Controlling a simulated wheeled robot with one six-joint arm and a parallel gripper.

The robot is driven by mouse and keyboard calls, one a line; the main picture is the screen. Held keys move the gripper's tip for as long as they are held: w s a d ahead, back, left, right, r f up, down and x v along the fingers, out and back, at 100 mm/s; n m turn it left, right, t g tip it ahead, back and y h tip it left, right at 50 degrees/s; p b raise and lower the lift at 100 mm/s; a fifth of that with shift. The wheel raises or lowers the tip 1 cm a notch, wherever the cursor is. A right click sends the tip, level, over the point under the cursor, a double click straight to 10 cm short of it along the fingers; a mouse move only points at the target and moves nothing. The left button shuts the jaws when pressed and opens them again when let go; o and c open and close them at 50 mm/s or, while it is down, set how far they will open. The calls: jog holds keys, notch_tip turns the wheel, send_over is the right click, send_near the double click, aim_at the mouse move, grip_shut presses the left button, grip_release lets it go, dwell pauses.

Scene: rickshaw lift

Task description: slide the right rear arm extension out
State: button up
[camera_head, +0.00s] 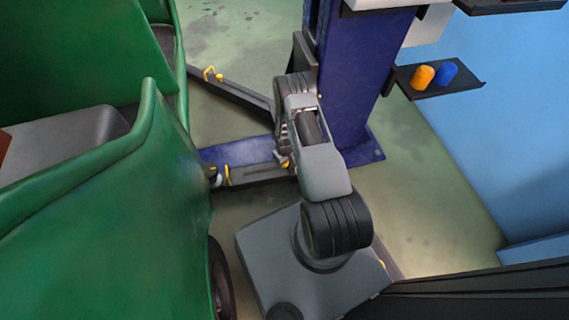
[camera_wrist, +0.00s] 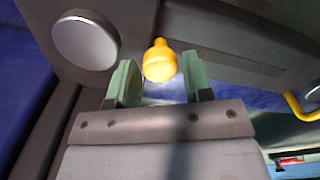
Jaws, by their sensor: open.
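A dark lift arm (camera_head: 255,174) reaches left from the foot of the blue lift column toward the green rickshaw. It has a yellow handle (camera_head: 228,175) near its outer end. My gripper (camera_wrist: 160,80) is open, with green pads on both sides of a yellow knob (camera_wrist: 160,62) on a dark arm surface (camera_wrist: 235,45). Gaps show between knob and pads; whether the knob is fully between them in depth is unclear. A yellow handle (camera_wrist: 300,106) shows at the right edge of the wrist view. In the head view my own arm largely hides the gripper.
The green rickshaw (camera_head: 120,205) fills the left side. The blue column (camera_head: 358,80) stands close behind my arm. Another lift arm (camera_head: 235,92) with a yellow handle lies farther back. A shelf (camera_head: 443,88) with an orange and a blue piece is at right.

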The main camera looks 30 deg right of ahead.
jog(key=shift+f, duration=0.4)
grip_shut()
